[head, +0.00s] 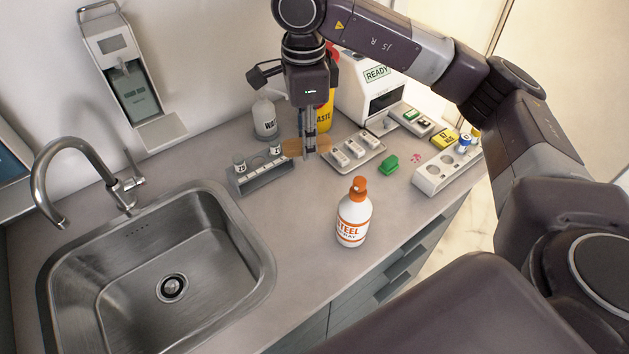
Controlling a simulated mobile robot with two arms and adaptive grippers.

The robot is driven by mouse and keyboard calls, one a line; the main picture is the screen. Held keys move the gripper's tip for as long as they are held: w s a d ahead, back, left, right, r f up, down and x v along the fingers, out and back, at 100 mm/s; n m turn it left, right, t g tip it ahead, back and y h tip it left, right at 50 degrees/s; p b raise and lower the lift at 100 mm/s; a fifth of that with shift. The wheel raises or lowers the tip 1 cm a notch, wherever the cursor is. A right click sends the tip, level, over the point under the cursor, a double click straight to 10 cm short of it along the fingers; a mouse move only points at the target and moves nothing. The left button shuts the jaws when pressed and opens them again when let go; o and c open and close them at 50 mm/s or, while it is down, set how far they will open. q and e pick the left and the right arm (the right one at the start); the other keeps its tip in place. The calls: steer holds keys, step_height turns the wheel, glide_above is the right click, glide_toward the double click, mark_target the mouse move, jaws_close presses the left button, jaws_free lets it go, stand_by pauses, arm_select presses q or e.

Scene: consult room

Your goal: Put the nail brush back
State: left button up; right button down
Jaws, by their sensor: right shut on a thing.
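My right gripper (310,150) points straight down over the back of the counter, with its fingers close together. A tan, wood-coloured thing with rounded ends, which looks like the nail brush (292,147), shows on both sides of the fingers. The fingers hide its middle, and I cannot see bristles. My right gripper is shut on it, low over the counter; I cannot tell whether it touches the surface. My left gripper is not in view.
A grey rack with small vials (262,178) stands close left of the gripper, and a tray of white pieces (358,153) close right. An orange-capped spray bottle (354,220) stands in front. The sink (160,270) is at left.

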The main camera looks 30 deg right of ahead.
steer(key=w+d+r+m, duration=0.25)
steer(key=w+m, duration=0.25)
steer(key=m, duration=0.8)
steer(key=f, duration=0.5)
steer(key=f+p, duration=0.1)
steer(key=f, duration=1)
steer(key=shift+s+d, duration=0.2)
steer(key=shift+d, duration=0.05)
step_height(320, 180, down, 4)
steer(key=shift+r+p, duration=0.25)
steer(key=shift+p, duration=0.55)
steer(key=shift+f, duration=0.45)
steer(key=shift+f, duration=0.1)
